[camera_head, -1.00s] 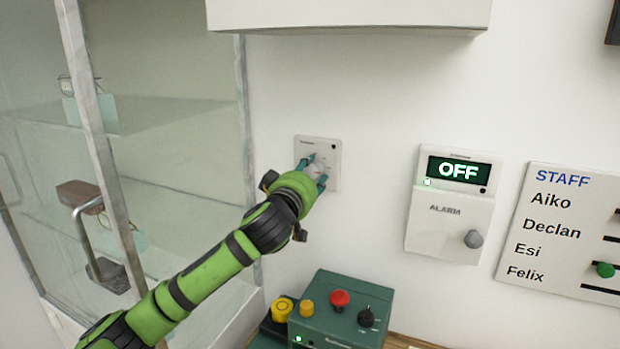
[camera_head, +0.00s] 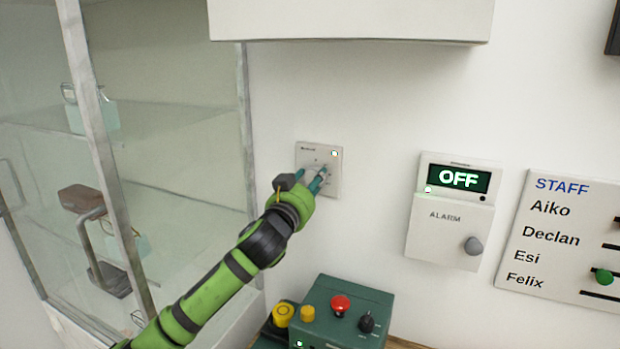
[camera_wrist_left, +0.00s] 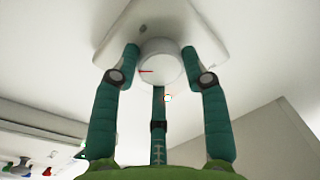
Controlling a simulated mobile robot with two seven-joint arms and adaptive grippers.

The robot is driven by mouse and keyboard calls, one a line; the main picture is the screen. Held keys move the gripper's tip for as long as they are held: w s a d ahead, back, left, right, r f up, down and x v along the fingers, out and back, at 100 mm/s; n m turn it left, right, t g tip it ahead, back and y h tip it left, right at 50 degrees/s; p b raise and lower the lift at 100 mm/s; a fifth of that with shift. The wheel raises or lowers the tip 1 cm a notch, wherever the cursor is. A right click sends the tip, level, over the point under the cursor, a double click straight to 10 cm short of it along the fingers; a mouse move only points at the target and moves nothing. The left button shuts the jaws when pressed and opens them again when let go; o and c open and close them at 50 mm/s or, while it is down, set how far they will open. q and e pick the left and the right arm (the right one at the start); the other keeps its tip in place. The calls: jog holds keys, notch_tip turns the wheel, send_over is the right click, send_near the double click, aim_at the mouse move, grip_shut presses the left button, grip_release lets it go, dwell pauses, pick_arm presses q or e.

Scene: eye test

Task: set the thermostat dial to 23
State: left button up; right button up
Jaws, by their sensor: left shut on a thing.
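The thermostat is a white square plate (camera_head: 333,186) on the wall, with a small lit lamp (camera_head: 334,153) at its upper right. Its round white dial (camera_wrist_left: 163,66) shows in the left wrist view, with a red pointer mark towards its left side. My left gripper (camera_head: 315,174) is shut on the dial, its teal fingers around it. In the head view the fingers hide much of the dial, and I cannot read its number. My right gripper is not in view.
An alarm panel (camera_head: 440,232) reading OFF, with a grey knob, is to the right. Beyond it hangs a STAFF board (camera_head: 545,250). A green control box (camera_head: 345,300) with buttons stands below. A glass cabinet (camera_head: 160,170) is on the left, a white box (camera_head: 350,20) above.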

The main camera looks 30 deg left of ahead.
pick_arm(q)
jog(key=shift+a+r+m+t+p, duration=0.15)
jog(key=shift+r+m+p, duration=0.15)
jog(key=shift+m, duration=0.55)
jog(key=shift+d+r+m+t+p, duration=0.15)
jog(key=shift+r+m, duration=0.1)
jog(key=shift+m, duration=0.6)
jog(key=shift+a, duration=0.1)
jog(key=o, duration=1.2)
jog(key=shift+h, duration=0.3)
jog(key=shift+c, duration=0.2)
jog(key=shift+d+f, duration=0.2)
jog(key=shift+f, duration=0.1)
jog(key=shift+s+f, duration=0.15)
jog(key=shift+s, duration=0.2)
jog(key=s, duration=1.1)
jog(key=shift+d+f, duration=0.45)
